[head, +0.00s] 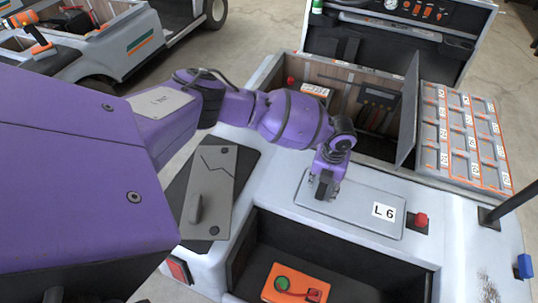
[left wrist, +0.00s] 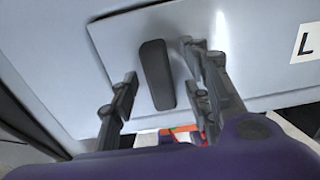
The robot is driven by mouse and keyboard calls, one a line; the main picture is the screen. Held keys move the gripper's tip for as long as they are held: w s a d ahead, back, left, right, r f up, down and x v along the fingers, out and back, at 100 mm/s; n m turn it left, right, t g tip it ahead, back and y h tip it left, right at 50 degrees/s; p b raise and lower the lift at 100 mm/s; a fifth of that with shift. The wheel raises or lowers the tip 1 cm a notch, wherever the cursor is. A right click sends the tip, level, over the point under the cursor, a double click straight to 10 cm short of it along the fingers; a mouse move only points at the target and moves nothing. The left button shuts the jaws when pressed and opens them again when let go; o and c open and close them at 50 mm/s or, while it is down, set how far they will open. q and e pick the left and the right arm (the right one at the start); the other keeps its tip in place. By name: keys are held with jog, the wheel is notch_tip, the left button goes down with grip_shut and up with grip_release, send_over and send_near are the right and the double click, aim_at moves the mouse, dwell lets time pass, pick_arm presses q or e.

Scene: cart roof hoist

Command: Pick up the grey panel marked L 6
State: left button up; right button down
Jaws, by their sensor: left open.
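The grey panel marked L 6 (head: 350,207) lies flat on the light grey cart top, its white label at the right end. My left gripper (head: 325,188) points down over the panel's left end. In the left wrist view, the panel (left wrist: 255,60) has a dark upright handle (left wrist: 156,75). There my left gripper (left wrist: 160,90) is open, with one finger on each side of the handle and a gap to it. I cannot tell how far the fingertips reach down beside it. My right gripper is not in view.
A red knob (head: 421,219) stands just right of the panel. An open dark bay in front holds an orange item (head: 295,284). Behind are an open compartment with a raised lid (head: 408,110) and a numbered drawer rack (head: 465,135). A cracked grey plate (head: 208,190) lies left.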

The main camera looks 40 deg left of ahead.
pick_arm(q)
jog(key=shift+f, duration=0.25)
jog(key=shift+r, duration=0.1)
jog(key=c, duration=1)
jog(key=shift+w, duration=0.1)
grip_shut()
jog(key=shift+r, duration=0.1)
